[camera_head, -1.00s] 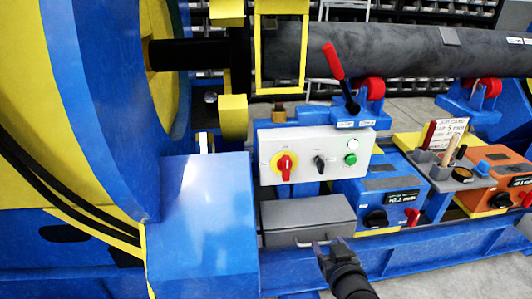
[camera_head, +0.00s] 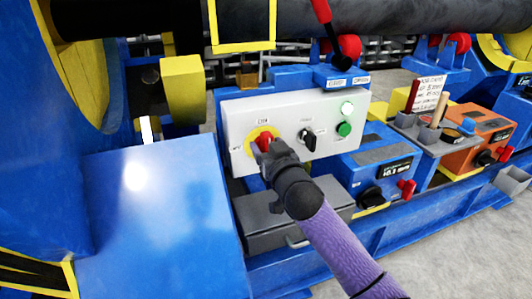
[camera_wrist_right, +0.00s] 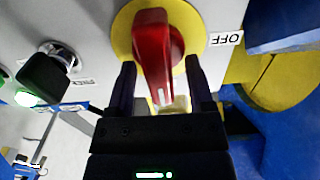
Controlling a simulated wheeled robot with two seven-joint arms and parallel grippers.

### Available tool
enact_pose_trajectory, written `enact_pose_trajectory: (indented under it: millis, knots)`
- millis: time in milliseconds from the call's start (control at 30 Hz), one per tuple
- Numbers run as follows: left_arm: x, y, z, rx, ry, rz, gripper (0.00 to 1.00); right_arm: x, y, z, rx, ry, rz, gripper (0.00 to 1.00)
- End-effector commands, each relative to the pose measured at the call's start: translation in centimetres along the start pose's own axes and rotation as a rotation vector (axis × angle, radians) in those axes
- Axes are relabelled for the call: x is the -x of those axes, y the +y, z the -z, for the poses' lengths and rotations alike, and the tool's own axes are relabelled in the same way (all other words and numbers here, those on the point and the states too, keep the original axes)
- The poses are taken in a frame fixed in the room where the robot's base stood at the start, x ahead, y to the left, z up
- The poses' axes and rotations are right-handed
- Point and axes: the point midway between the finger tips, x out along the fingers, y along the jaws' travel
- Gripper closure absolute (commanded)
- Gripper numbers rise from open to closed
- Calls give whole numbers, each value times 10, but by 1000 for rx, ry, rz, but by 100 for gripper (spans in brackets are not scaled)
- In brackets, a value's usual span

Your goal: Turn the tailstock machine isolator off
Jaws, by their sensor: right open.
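The isolator is a red rotary handle (camera_head: 264,141) on a yellow disc, set at the left of a white control panel (camera_head: 240,106). In the right wrist view, the red handle (camera_wrist_right: 155,45) has its white mark toward the bottom of the picture, away from the OFF label (camera_wrist_right: 226,40) at the right of the disc. My right gripper (camera_head: 270,152) is at the isolator in the head view. In the wrist view my right gripper (camera_wrist_right: 160,85) is open, one finger on each side of the handle's end. I cannot tell whether they touch. My left gripper is out of view.
A black selector switch (camera_head: 307,138), a green button (camera_head: 344,129) and a pale lamp (camera_head: 347,108) are right of the isolator. Below is a grey box (camera_head: 262,219). A blue box (camera_head: 150,210) stands left.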

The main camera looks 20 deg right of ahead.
Motion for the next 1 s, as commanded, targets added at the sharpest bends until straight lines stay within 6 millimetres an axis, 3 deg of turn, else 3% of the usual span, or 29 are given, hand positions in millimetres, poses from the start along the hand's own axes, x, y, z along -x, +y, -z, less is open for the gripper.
enact_pose_trajectory:
  millis: [300, 633, 1000]
  knots:
    - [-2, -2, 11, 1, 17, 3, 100, -4, 0, 1, 1, 0, 0, 32]
    - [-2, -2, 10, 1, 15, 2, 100, -4, 0, 1, 1, 0, 0, 100]
    - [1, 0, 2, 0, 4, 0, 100, -4, 0, 1, 30, 0, 0, 100]
